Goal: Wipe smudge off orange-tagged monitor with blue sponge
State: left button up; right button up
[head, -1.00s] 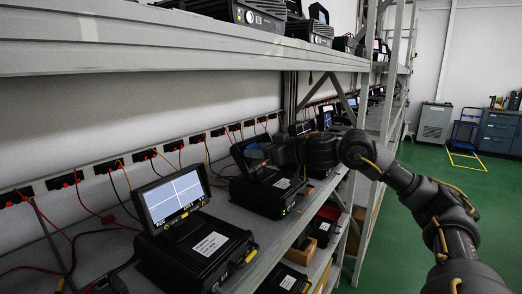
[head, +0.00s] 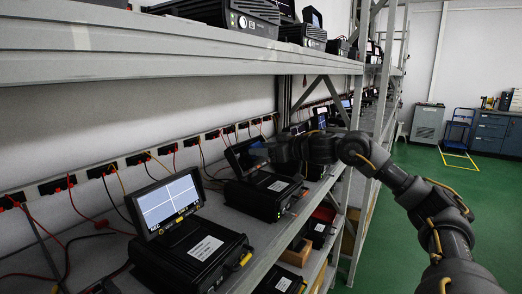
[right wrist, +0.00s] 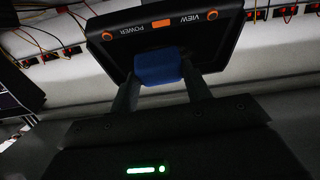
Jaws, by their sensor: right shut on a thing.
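The orange-tagged monitor (head: 240,156) is a dark tilted screen on a black unit on the middle shelf. In the right wrist view its frame (right wrist: 104,52) shows upside down, with an orange tag (right wrist: 160,23) between the POWER and VIEW labels. The blue sponge (right wrist: 158,67) is between the fingers of my right gripper (right wrist: 160,88), which is shut on it. The sponge overlaps the lower part of the screen in that view; I cannot tell whether it touches. In the head view my right gripper (head: 268,152) is at the monitor's right side. No smudge can be made out. My left gripper is not in view.
A nearer monitor (head: 170,203) with a lit cross pattern stands on a black unit (head: 195,252) to the left. An upper shelf (head: 180,60) overhangs the row. Red and black cables run along the back wall. Green floor (head: 415,210) lies open to the right.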

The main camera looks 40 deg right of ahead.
jog(key=shift+w+d, duration=0.2)
jog(key=shift+d, duration=0.45)
jog(key=shift+w+d, duration=0.15)
jog(key=shift+d, duration=0.5)
jog(key=shift+p, duration=0.35)
jog(key=shift+f, duration=0.1)
jog(key=shift+s+a, duration=0.15)
jog(key=shift+a, duration=0.45)
jog(key=shift+s+a, duration=0.15)
jog(key=shift+a, duration=0.5)
jog(key=shift+s+a, duration=0.15)
jog(key=shift+a, duration=0.5)
jog(key=shift+a, duration=0.1)
jog(key=shift+s+a+p, duration=0.2)
jog(key=shift+s+a, duration=0.05)
jog(key=shift+a, duration=0.6)
jog(key=shift+s+a+p, duration=0.2)
jog(key=shift+s+a, duration=0.05)
jog(key=shift+a, duration=0.6)
